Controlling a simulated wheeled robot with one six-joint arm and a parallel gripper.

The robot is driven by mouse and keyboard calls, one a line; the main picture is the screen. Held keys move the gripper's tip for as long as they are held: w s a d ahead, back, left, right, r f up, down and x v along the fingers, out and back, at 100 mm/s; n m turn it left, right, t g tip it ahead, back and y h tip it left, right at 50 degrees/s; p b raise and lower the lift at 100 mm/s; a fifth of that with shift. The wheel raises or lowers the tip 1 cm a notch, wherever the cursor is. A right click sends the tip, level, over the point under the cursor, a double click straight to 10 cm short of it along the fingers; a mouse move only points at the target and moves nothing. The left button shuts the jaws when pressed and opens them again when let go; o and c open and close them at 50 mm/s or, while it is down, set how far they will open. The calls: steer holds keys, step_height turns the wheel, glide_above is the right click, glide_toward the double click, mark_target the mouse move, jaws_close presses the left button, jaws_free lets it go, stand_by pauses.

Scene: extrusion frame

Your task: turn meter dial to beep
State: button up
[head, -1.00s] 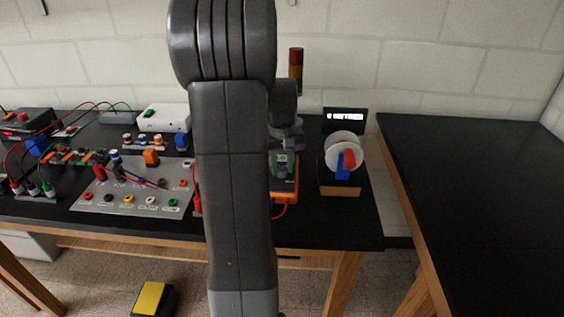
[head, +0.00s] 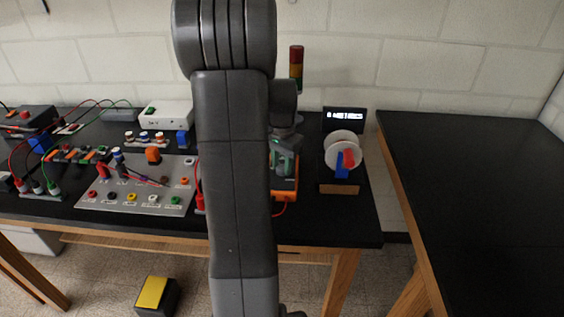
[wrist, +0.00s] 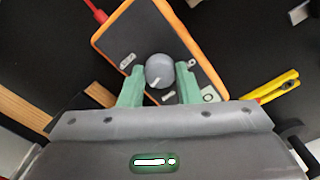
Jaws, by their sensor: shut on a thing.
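The meter has a dark face and an orange rim. It shows in the wrist view (wrist: 128,38) lying tilted in the picture, and in the head view (head: 291,192), partly hidden behind my arm. Its round grey dial (wrist: 159,68) has a pale pointer mark that points down and slightly left in the wrist view. My gripper (wrist: 161,74) has green fingers on either side of the dial and is shut on it. In the head view the dial is hidden by my arm and gripper.
A yellow-handled tool or probe (wrist: 275,87) lies right of the meter in the wrist view. In the head view a white disc stand (head: 343,150) is right of the meter, and a grey socket panel (head: 135,193) is left. A red lead (wrist: 95,10) leaves the meter.

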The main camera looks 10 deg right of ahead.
mark_target(282, 167)
steer(key=m, duration=0.4)
steer(key=shift+m, duration=0.3)
steer(key=m+p, duration=0.1)
steer(key=m, duration=0.3)
steer(key=shift+m, duration=0.3)
steer(key=o, duration=1)
steer(key=shift+r, duration=0.1)
step_height(282, 167, up, 14)
steer(key=shift+f, duration=0.2)
steer(key=shift+f, duration=0.1)
